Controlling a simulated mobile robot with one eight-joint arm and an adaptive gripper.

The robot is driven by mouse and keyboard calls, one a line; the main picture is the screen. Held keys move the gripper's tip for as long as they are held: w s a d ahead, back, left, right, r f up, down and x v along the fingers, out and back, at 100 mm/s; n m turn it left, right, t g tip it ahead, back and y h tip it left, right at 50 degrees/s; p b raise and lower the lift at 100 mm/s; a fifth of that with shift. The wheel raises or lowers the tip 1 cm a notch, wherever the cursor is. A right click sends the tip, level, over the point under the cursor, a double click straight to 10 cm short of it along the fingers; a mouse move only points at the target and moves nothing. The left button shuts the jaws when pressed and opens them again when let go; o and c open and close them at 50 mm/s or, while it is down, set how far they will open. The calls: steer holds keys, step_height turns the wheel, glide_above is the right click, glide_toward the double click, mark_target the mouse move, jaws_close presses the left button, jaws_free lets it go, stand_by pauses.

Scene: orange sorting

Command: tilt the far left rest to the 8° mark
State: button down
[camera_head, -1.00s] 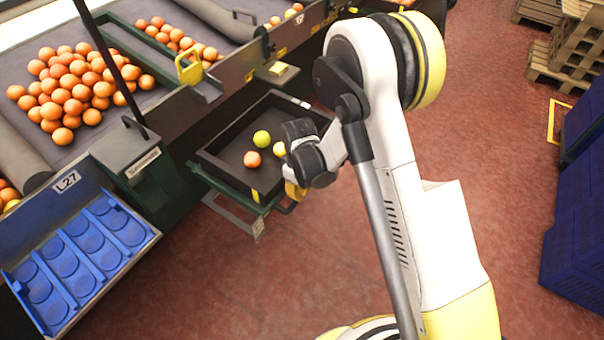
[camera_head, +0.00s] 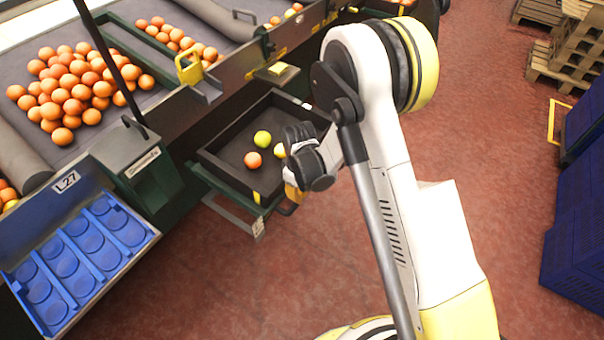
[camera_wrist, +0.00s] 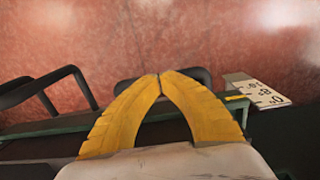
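A black tray (camera_head: 222,178) on a green frame (camera_head: 215,180) holds an orange fruit (camera_head: 253,160) and two yellow-green ones. A small white scale card (camera_head: 258,228) hangs at its front corner. In the wrist view the card (camera_wrist: 262,92) carries degree marks, including an 8, with a yellow pointer (camera_wrist: 237,97) beside it; the exact reading is unclear. My gripper (camera_wrist: 160,74) has its yellow fingers together at the tips, at the tray's front edge. A black bar (camera_wrist: 203,76) shows just behind them; I cannot tell whether it lies between them.
A blue rack (camera_head: 80,255) with round recesses, labelled L27, stands at the left. A conveyor (camera_head: 125,25) with many oranges is behind. Blue crates (camera_head: 575,215) and wooden pallets (camera_head: 550,62) are at the right. The red floor between is clear.

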steer(key=shift+f, duration=0.25)
steer(key=shift+r, duration=0.1)
steer(key=shift+r+p, duration=2.55)
steer(key=shift+r, duration=1.9)
steer(key=s+d+r+m+t, duration=0.2)
steer(key=s+d+r+m, duration=0.15)
steer(key=r, duration=0.75)
steer(key=s+d+r+m+t, duration=0.2)
steer(key=d+r, duration=0.3)
steer(key=r, duration=0.6)
steer(key=s+d+r+m+t, duration=0.3)
steer(key=s+d+r+m, duration=0.2)
steer(key=s, duration=0.7)
step_height(320, 180, up, 2)
steer(key=shift+s+d+r, duration=0.1)
steer(key=shift+s+d, duration=0.1)
steer(key=shift+d, duration=0.8)
